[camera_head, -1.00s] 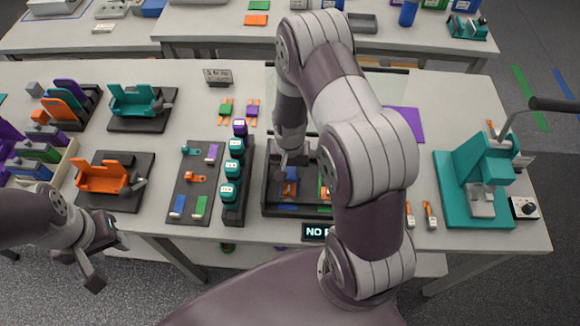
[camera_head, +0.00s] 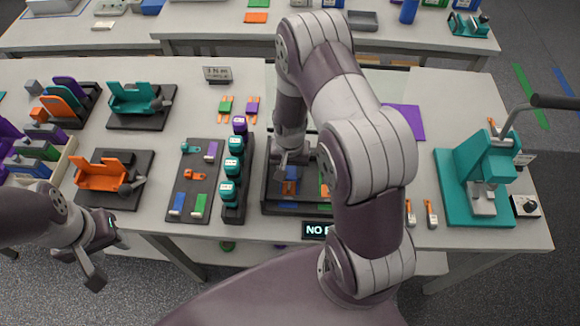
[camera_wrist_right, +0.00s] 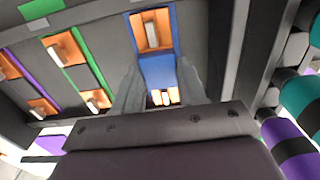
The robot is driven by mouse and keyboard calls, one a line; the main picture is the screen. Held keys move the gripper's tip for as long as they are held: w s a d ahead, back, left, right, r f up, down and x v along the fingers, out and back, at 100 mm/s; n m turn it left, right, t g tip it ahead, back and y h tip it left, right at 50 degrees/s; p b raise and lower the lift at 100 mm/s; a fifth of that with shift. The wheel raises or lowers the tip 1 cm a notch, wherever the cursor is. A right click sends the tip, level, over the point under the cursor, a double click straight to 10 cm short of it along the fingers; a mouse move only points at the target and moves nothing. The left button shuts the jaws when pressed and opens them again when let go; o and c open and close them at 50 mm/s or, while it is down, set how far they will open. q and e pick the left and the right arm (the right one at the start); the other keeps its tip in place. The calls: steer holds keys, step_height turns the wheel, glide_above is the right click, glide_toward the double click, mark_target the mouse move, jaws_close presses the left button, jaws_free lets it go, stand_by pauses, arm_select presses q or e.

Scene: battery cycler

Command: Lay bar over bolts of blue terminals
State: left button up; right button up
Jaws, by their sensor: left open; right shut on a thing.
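My right gripper (camera_head: 288,168) reaches down into the dark tray (camera_head: 264,196). In the right wrist view its fingers (camera_wrist_right: 160,88) are shut on a blue bar (camera_wrist_right: 158,70) between orange ends. Pale bolt tips (camera_wrist_right: 151,37) show within the orange ends, on the blue-edged terminal strip (camera_wrist_right: 172,20). The bar appears lined up with the bolts; whether it rests fully on the terminals is unclear. In the head view my right arm hides part of the tray. My left gripper (camera_head: 98,262) is open and empty off the table's front edge, at left.
Teal-capped cylinders (camera_head: 232,167) stand in a rack just left of the tray. A parts mat (camera_head: 187,217) lies further left. Green (camera_head: 225,109) and purple (camera_head: 252,109) bars with orange ends lie behind. A teal press (camera_head: 480,170) stands at right.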

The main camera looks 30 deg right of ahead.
steer(key=o, duration=1.2)
step_height(320, 180, up, 13)
steer(key=shift+f+b, duration=0.2)
steer(key=shift+b, duration=0.9)
